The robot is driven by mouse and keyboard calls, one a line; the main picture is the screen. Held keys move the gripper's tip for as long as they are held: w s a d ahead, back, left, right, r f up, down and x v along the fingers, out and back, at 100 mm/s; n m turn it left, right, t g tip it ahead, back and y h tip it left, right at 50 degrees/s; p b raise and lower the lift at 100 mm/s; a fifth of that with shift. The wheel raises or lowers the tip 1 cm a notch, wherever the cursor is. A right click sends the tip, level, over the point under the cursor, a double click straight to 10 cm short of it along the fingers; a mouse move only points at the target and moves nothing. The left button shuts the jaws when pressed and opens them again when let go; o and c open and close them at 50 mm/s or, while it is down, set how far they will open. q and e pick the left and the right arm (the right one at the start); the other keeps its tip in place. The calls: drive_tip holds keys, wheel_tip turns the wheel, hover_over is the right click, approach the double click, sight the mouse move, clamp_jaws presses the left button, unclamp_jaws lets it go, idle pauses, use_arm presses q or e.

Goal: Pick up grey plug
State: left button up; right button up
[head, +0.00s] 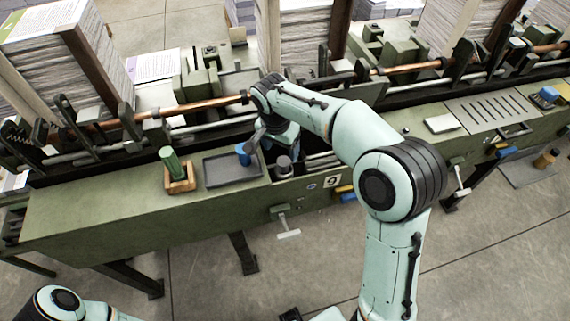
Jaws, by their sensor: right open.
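A grey plug (284,166), a short dark grey cylinder, stands upright at the front edge of the green machine bench, just right of a dark tray. My right gripper (274,146) is open above and slightly left of it, pointing down. Its fingers are small and partly hidden by my wrist, and I cannot tell whether they touch anything. Only part of my left arm shows at the bottom left; its gripper is out of view.
A green cylinder (169,163) stands in a wooden holder (179,184). Copper-coloured rods (200,108) and tall paper stacks (295,50) lie behind. The floor in front is mostly clear.

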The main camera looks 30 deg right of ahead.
sight(283, 161)
drive_tip(key=f, duration=0.3)
drive_tip(key=d+f, duration=0.1)
drive_tip(key=f, duration=0.2)
drive_tip(key=w+f, duration=0.1)
drive_tip(key=f, duration=0.2)
drive_tip(key=shift+w+d+f, duration=0.1)
drive_tip(key=shift+d+f, duration=0.1)
drive_tip(key=shift+f, duration=0.15)
drive_tip(key=c, duration=1.1)
